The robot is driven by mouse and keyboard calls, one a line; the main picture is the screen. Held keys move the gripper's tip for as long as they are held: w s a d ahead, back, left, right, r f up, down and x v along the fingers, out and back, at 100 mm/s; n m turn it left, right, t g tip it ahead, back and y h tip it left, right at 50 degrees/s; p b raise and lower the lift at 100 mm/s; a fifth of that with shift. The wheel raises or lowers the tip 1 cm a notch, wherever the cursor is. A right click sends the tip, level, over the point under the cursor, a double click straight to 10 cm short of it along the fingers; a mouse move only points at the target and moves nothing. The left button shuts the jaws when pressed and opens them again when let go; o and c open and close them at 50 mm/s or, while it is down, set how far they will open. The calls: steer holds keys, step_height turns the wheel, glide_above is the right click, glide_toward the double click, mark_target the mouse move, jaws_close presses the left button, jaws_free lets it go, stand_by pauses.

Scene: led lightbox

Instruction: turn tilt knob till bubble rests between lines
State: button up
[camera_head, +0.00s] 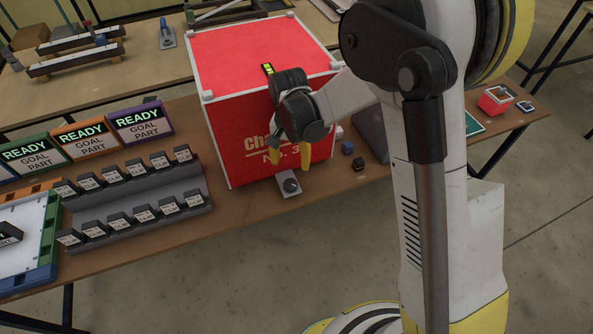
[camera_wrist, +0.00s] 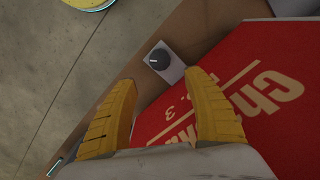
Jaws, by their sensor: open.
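The tilt knob (camera_head: 290,186) is a dark round dial on a small grey plate at the front foot of the red box (camera_head: 230,60). In the wrist view the knob (camera_wrist: 159,59) has a pale mark and sits just beyond the fingertips. My gripper (camera_head: 290,163) has yellow fingers spread apart, pointing down above the knob, with nothing between them. In the wrist view my gripper (camera_wrist: 160,77) is open, apart from the knob. A yellow-green level vial (camera_head: 268,69) lies on the box top near its front edge. Its bubble and lines are too small to tell.
Racks of small labelled dark blocks (camera_head: 135,210) and READY signs (camera_head: 85,138) stand left of the box. Small dark cubes (camera_head: 347,147) lie right of the knob. The table's front edge (camera_wrist: 185,18) is close to the knob plate.

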mark_target(291, 182)
step_height(291, 182, down, 11)
steer(key=b, duration=0.3)
steer(key=shift+r+b, duration=0.2)
steer(key=shift+b, duration=0.2)
steer(key=shift+c, duration=0.6)
steer(key=c, duration=1.1)
